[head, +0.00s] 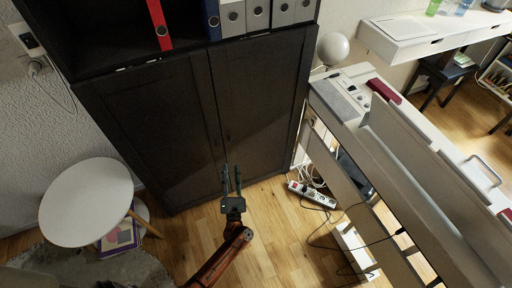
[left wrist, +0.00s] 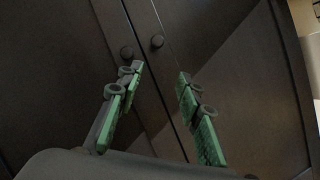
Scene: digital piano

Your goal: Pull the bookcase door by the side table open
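The dark bookcase has two lower doors, both shut. The left door (head: 150,125), beside the round white side table (head: 86,202), and the right door (head: 262,90) meet at a middle seam. In the left wrist view the left door's round knob (left wrist: 127,52) and the right door's knob (left wrist: 157,41) sit on either side of that seam. My left gripper (head: 231,178) is open and empty in front of the doors. Its green-padded fingers (left wrist: 158,78) point at the doors, with the knobs just beyond the fingertips. My right gripper is not in view.
Binders (head: 258,14) stand on the open shelf above the doors. A white piano-like desk (head: 400,150) stands at right, with a power strip (head: 312,194) and cables on the floor. Books (head: 118,238) lie under the side table. Wooden floor is free before the doors.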

